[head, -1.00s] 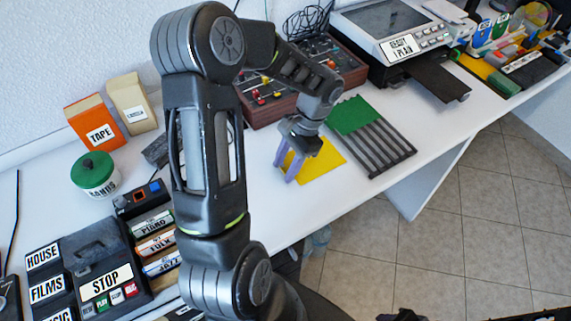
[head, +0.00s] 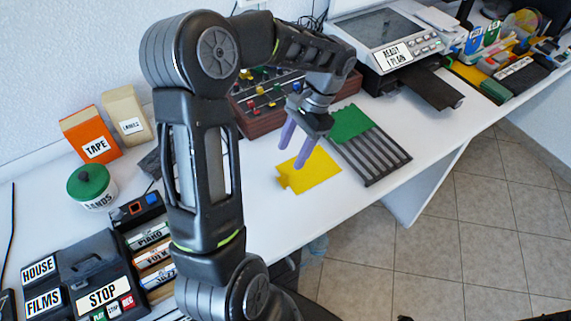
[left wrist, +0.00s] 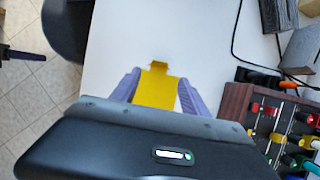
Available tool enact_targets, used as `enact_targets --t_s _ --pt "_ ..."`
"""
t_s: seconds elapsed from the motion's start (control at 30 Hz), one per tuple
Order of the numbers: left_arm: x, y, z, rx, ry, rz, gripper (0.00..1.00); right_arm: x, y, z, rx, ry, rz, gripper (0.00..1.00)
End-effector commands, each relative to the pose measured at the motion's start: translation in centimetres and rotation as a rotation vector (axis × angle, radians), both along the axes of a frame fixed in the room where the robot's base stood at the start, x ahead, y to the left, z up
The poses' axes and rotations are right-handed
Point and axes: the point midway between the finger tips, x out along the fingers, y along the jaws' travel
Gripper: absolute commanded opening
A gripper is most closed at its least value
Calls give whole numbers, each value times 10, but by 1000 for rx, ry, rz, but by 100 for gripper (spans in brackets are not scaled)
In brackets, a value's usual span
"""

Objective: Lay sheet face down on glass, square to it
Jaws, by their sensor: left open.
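A yellow sheet (head: 314,170) with a small tab at its left end lies flat on the white table. It also shows in the left wrist view (left wrist: 156,88), between the fingers. My left gripper (head: 295,148) is open and empty, with its purple fingers above and just behind the sheet, apart from it. In the left wrist view its fingers (left wrist: 158,90) are spread on either side of the sheet. The dark glass (head: 376,24) is on top of the scanner at the back. A purple-tipped part at the left edge of the left wrist view looks like my right gripper (left wrist: 4,52).
A slatted black rack (head: 372,152) with a green sheet (head: 350,123) lies right of the yellow sheet. A wooden control box with knobs (head: 262,115) stands behind. The scanner's black tray (head: 432,92) juts forward. Boxes and labelled cases fill the left side.

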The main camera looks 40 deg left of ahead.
Motion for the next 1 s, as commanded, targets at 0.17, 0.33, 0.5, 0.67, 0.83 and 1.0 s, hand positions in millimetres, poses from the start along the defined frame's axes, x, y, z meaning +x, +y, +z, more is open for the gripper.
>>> enact_targets --t_s 0.17,0.33,0.5,0.67,0.83,1.0 --pt "9 -3 28 -2 -1 -1 53 0 0 26 0 1 0 36" --pt "12 -4 32 -1 1 -1 53 0 0 30 0 2 1 36" --pt "12 -4 30 -1 1 0 53 -1 0 28 0 2 1 36" --pt "12 -4 30 -1 0 0 53 -1 0 28 0 2 1 36" --pt "12 -4 30 -1 0 0 53 -1 0 28 0 2 1 36" --pt "12 -4 32 -1 0 0 45 -1 0 30 0 2 1 36"
